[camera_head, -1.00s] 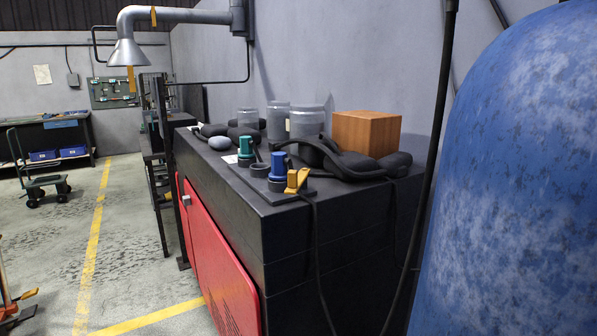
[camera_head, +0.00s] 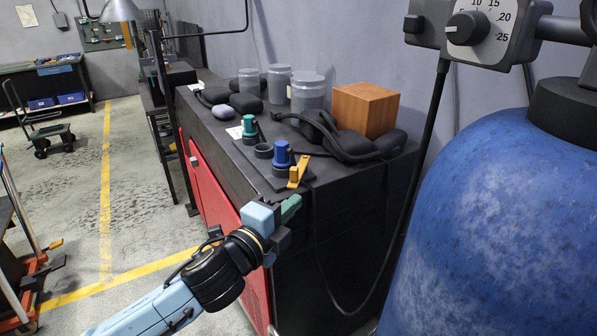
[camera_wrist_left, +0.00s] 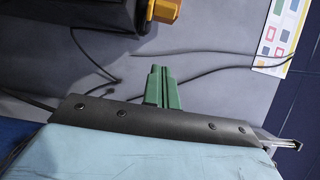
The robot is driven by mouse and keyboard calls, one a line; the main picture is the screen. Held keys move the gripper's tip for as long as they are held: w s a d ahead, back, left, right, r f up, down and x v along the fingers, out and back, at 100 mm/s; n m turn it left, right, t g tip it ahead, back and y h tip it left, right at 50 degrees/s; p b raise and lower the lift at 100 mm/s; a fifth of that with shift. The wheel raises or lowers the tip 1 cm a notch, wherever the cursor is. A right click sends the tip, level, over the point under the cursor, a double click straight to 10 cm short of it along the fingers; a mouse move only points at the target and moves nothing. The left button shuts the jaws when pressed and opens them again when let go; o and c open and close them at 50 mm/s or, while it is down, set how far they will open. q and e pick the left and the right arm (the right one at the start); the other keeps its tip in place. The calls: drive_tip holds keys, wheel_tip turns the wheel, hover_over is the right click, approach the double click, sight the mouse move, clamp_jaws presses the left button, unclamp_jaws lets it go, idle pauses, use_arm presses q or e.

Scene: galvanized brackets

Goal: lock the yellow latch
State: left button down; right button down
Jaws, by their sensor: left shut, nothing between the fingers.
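The yellow latch (camera_head: 297,173) sits at the near right corner of a dark plate on the black bench, beside a blue connector (camera_head: 282,155). A yellow part that looks like the latch (camera_wrist_left: 166,10) shows at the top edge of the left wrist view, cut off by the frame. My left gripper (camera_head: 292,207) has green fingers, which are shut and empty. It is just below the latch in the head view, near the bench's edge, and apart from it. In the left wrist view the shut fingers (camera_wrist_left: 162,87) point up the picture. My right gripper is not in view.
A teal connector (camera_head: 249,127) and a dark ring (camera_head: 263,151) stand near the latch. Glass jars (camera_head: 308,97), black cables (camera_head: 345,150) and a wooden box (camera_head: 365,109) lie behind. A blue tank (camera_head: 490,230) stands at the right, with a hanging cable before the bench.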

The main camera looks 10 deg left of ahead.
sight(297, 180)
use_arm(q)
drive_tip(key=w, duration=0.3)
drive_tip(key=w+p, duration=0.1)
drive_tip(key=w, duration=0.5)
drive_tip(key=shift+w+a+f+p, duration=0.1)
drive_tip(key=shift+w+a+p, duration=0.15)
drive_tip(key=shift+a+p, duration=0.15)
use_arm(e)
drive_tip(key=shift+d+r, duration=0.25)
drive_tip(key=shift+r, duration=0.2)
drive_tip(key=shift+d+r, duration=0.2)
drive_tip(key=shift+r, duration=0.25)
use_arm(q)
drive_tip(key=shift+a, duration=0.2)
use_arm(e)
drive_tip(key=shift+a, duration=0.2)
